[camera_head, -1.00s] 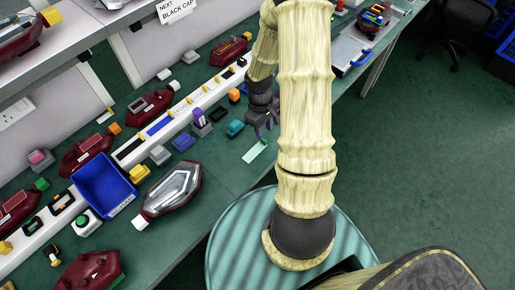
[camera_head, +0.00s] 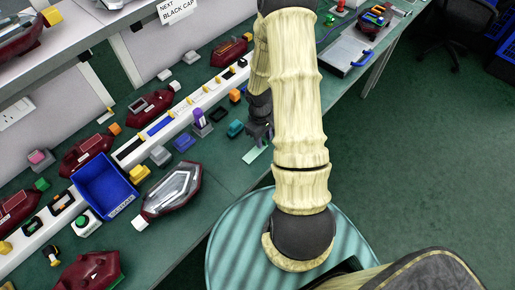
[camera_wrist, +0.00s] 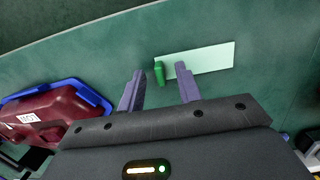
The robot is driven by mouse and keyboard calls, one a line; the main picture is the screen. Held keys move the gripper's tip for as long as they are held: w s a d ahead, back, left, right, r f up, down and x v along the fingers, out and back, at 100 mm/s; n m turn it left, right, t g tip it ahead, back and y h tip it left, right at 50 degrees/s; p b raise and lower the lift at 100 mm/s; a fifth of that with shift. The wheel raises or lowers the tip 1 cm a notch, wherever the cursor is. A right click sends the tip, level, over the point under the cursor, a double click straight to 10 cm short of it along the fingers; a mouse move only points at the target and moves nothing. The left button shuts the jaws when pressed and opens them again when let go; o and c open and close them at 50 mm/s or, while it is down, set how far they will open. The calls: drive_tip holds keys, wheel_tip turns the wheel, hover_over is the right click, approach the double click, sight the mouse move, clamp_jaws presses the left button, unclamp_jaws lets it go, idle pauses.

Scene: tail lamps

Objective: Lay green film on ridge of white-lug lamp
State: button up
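The green film is a pale green strip with a darker green tab; it lies flat on the bench in the head view (camera_head: 254,154) and in the wrist view (camera_wrist: 207,60). My gripper (camera_wrist: 160,86) is open and empty, its fingertips just short of the strip, with the green tab ahead of the gap between them. In the head view my gripper (camera_head: 263,134) is low over the bench beside the strip, partly hidden by my arm. A dark red lamp (camera_head: 179,186) with a clear, silvery face and a white lug at its lower left end lies on the bench.
A blue bin (camera_head: 104,190) stands left of that lamp. Another red lamp (camera_head: 151,104) with a white lug lies farther back. Small coloured blocks, such as a teal one (camera_head: 235,128), lie near my gripper. A red body (camera_wrist: 50,112) with a blue edge lies left in the wrist view.

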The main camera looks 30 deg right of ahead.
clamp_jaws()
drive_tip(key=shift+r, duration=0.1)
idle(0.4)
wheel_tip(320, 180, up, 10)
drive_tip(key=p, duration=0.1)
idle(0.7)
